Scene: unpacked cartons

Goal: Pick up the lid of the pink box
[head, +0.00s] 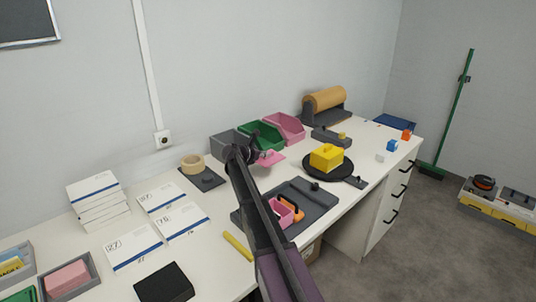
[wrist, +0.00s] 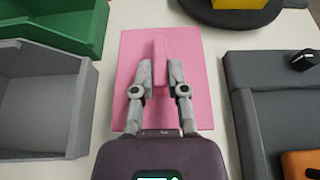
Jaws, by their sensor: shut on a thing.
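The pink lid (wrist: 197,105) is a flat rectangular plate with a raised upright grip (wrist: 159,48) in its middle. My gripper (wrist: 159,72) is shut on this grip, one finger on each side. In the head view the lid (head: 272,158) shows beside my gripper (head: 256,154), in front of the bins; part of it is hidden by my arm. I cannot tell whether it touches the table. The open pink box (head: 283,212) sits in the dark grey tray (head: 318,193), partly hidden behind my arm, next to an orange item (head: 298,213).
Grey (wrist: 35,95), green (head: 262,133) and pink (head: 285,127) bins stand behind the lid. A yellow block (head: 326,157) rests on a round black plate (head: 343,170) to the right. Tape (head: 192,163) and white cartons (head: 98,202) stand left.

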